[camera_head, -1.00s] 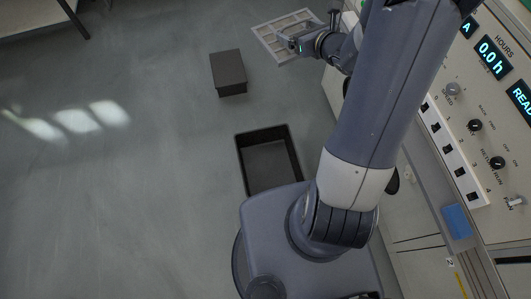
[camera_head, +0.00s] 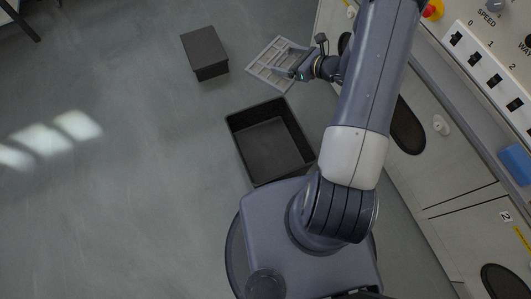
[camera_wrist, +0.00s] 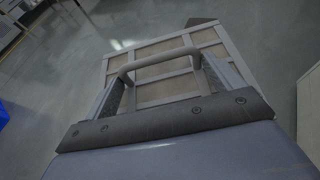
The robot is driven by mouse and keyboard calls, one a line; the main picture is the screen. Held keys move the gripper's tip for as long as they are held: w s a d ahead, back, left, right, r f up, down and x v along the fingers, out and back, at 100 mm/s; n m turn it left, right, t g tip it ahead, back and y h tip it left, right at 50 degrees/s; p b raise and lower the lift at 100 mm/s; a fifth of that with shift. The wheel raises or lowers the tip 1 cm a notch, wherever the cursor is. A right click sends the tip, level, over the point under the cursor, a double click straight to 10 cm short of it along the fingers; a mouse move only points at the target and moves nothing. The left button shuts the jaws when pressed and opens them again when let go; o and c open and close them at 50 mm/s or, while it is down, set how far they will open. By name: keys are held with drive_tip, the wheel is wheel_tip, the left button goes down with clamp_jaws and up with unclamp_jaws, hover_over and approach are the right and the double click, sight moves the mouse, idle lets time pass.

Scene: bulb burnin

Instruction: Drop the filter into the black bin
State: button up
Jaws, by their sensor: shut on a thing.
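The filter (camera_head: 268,66) is a flat light-grey framed panel with a grid of panes and a bar handle. My gripper (camera_head: 293,70) is shut on it. In the wrist view the filter (camera_wrist: 205,43) lies ahead of the fingers, its curved handle (camera_wrist: 157,62) between the two fingers of my gripper (camera_wrist: 158,75). The black bin (camera_head: 232,122) is an open rectangular box on the floor in front of my base. Its inside looks empty. The filter is held beyond the bin's far edge, not over it.
A closed dark box (camera_head: 204,50) stands on the floor, left of the filter. A cabinet (camera_head: 432,165) with a control panel (camera_head: 485,62) and a blue block (camera_head: 517,164) runs along the right. The floor (camera_head: 110,200) at left is clear.

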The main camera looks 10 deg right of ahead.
drive_tip(key=s+a+f+n+g+y+b, duration=0.1)
drive_tip(key=f+b, duration=0.5)
drive_tip(key=f, duration=0.6)
drive_tip(key=s+a+f+n+g+y+b, duration=0.1)
drive_tip(key=s+f+b, duration=0.1)
drive_tip(key=f+b, duration=0.5)
drive_tip(key=s+a+f+n+g+b, duration=0.1)
drive_tip(key=f+b, duration=0.5)
drive_tip(key=f, duration=1.2)
drive_tip(key=shift+s+f+n+g+y+b, duration=0.3)
drive_tip(key=shift+s+n+g+y, duration=0.15)
drive_tip(key=shift+s, duration=0.4)
drive_tip(key=shift+r, duration=0.1)
drive_tip(key=o, duration=0.8)
drive_tip(key=p+v, duration=0.3)
drive_tip(key=v, duration=0.8)
drive_tip(key=shift+a, duration=0.1)
